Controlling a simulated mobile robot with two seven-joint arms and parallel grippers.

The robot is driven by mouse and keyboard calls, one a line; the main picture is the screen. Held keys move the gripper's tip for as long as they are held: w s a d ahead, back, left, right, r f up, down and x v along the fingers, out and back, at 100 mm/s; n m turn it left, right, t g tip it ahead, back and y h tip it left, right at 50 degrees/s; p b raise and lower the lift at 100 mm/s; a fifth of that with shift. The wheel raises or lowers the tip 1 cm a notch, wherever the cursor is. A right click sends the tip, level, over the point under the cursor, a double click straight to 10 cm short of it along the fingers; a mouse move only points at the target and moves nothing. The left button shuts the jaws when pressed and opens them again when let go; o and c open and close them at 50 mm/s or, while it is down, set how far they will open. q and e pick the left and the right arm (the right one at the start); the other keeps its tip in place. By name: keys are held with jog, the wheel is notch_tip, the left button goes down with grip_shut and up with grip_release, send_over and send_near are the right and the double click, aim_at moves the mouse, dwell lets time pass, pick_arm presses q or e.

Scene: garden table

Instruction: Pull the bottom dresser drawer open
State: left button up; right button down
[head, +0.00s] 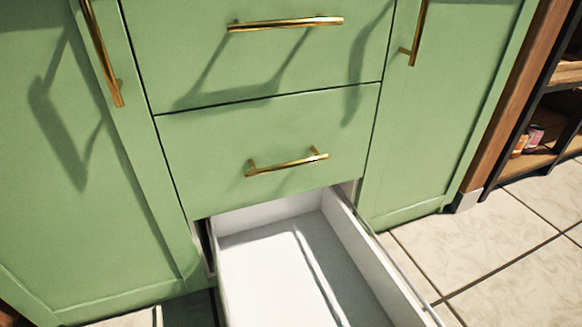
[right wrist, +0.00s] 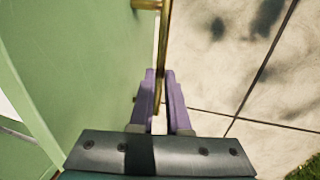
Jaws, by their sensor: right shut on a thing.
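The green dresser's bottom drawer (head: 268,268) stands pulled well out in the head view. Its white inside looks empty, and its front lies outside the bottom of that view. In the right wrist view my right gripper (right wrist: 161,76) has its purple fingers on both sides of a brass bar handle (right wrist: 164,35), shut on it. The handle is fixed to a green drawer front (right wrist: 90,60). My left gripper is in neither view.
Two closed drawers with brass handles (head: 285,23) (head: 288,163) sit above the open one. Closed green doors (head: 60,170) (head: 440,120) flank them. A shelf with small jars (head: 530,138) stands at the right. Tiled floor (head: 510,235) is clear beside the drawer.

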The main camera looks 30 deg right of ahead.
jog(key=shift+s+a+f, duration=0.1)
jog(key=shift+s, duration=0.95)
jog(key=c, duration=0.9)
grip_release()
jog(key=shift+w, duration=0.1)
jog(key=r+p, duration=0.3)
jog(key=s+r+p, duration=0.1)
jog(key=r+p, duration=0.2)
jog(key=s+r+p, duration=0.1)
jog(key=r+p, duration=0.2)
jog(key=r, duration=0.1)
jog(key=shift+a, duration=0.25)
jog(key=shift+f, duration=0.1)
